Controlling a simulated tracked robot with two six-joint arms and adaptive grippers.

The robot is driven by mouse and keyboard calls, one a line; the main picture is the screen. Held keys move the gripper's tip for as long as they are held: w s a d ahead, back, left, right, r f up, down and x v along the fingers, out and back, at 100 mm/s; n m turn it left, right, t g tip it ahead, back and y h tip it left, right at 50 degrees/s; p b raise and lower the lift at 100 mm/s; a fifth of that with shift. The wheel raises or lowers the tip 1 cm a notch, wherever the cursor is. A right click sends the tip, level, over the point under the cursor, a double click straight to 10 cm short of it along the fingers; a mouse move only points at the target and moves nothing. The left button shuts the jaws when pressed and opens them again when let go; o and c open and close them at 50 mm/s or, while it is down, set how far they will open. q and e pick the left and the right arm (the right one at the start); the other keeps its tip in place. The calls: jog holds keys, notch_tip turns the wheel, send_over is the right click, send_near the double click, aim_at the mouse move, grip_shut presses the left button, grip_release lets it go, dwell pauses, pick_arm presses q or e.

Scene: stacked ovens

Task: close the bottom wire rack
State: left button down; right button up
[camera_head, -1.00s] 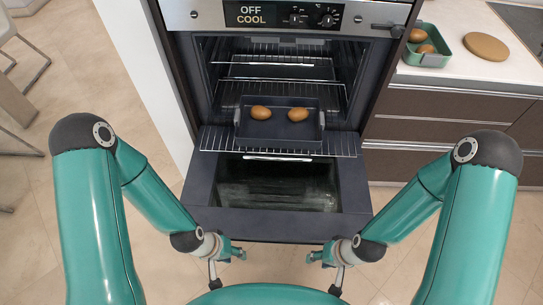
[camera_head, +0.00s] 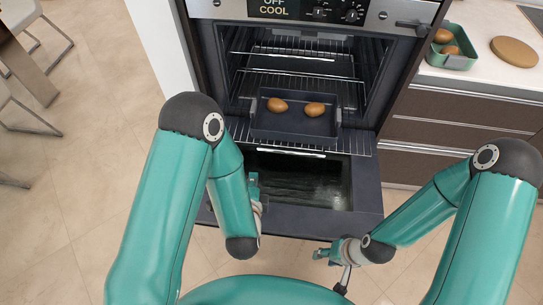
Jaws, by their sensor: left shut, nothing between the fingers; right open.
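The bottom wire rack (camera_head: 361,146) sticks out of the oven over the open door. A dark tray (camera_head: 296,124) with two brown potato-like items (camera_head: 277,105) (camera_head: 314,109) sits on it. My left gripper (camera_head: 254,184) is shut and empty, pointing forward over the left part of the door, just short of the rack's front left in the picture. My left arm hides part of the gripper and the rack's left end; I cannot tell whether they touch. My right gripper (camera_head: 322,254) is open and empty in front of the door's lower edge, apart from the rack.
The oven door (camera_head: 367,188) is folded down under the rack. Two higher racks (camera_head: 290,50) (camera_head: 283,77) sit inside the oven. A counter at the right holds a green container (camera_head: 460,62) with brown items and a round board (camera_head: 514,51).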

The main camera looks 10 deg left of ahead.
pick_arm(q)
jog(key=d+m+h, duration=0.1)
jog(key=d, duration=0.2)
jog(key=b, duration=0.9)
send_near(272, 152)
jog(key=x, duration=0.7)
jog(key=shift+w+f, duration=0.1)
jog(key=shift+f, duration=0.1)
